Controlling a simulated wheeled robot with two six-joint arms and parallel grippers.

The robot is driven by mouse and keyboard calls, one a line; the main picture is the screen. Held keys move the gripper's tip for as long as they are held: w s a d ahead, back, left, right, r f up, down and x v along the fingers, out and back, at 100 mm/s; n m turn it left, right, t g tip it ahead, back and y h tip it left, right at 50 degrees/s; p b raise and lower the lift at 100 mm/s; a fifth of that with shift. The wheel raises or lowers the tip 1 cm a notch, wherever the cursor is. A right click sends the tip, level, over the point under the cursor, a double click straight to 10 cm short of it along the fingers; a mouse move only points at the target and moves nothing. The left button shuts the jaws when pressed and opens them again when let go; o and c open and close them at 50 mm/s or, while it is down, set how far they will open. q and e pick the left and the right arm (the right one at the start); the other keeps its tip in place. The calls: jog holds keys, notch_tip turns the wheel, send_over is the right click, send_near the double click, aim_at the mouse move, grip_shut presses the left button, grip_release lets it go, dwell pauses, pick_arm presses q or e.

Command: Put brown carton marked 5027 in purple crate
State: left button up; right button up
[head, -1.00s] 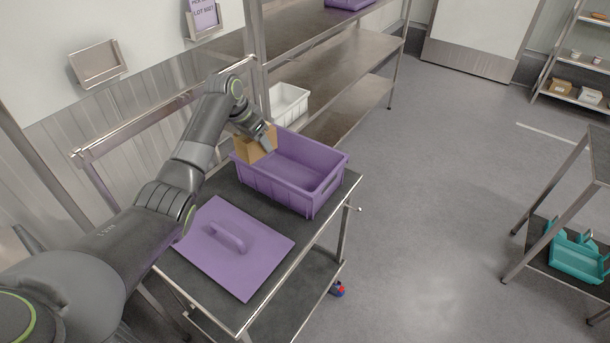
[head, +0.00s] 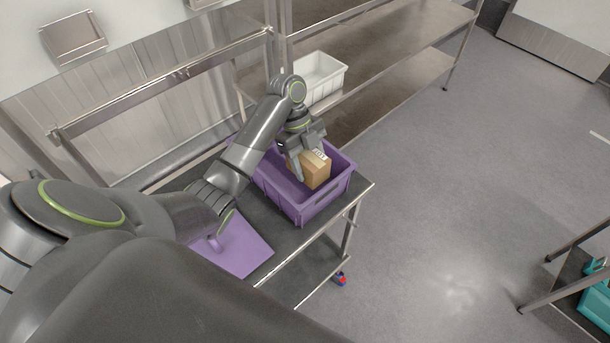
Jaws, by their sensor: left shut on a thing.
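A brown carton (head: 316,172) with a white label on top is in my left gripper (head: 304,158) in the head view. The left gripper is shut on the carton. The carton is over or within the right half of the open purple crate (head: 310,211), inside its rim in the picture. I cannot tell whether it touches the crate floor. The number on the label is too small to read. The crate stands upright on the dark top of a metal cart. My right gripper is not in view.
A purple lid (head: 243,252) with a handle lies on the cart (head: 291,236) in front of the crate, partly hidden by my arm. A white bin (head: 322,77) stands behind on the metal shelving (head: 405,75). A teal container (head: 597,300) is at lower right.

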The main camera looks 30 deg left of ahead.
pick_arm(q)
notch_tip(320, 180, down, 4)
jog(key=b, duration=0.3)
jog(key=shift+s+r, duration=0.1)
jog(key=shift+r, duration=0.05)
jog(key=shift+f+b, duration=0.35)
jog(key=shift+b, duration=0.05)
jog(key=shift+f, duration=0.2)
notch_tip(320, 180, down, 2)
jog(key=shift+f+b, duration=0.2)
jog(key=shift+b, duration=0.4)
jog(key=shift+f+p, duration=0.35)
jog(key=shift+f, duration=0.7)
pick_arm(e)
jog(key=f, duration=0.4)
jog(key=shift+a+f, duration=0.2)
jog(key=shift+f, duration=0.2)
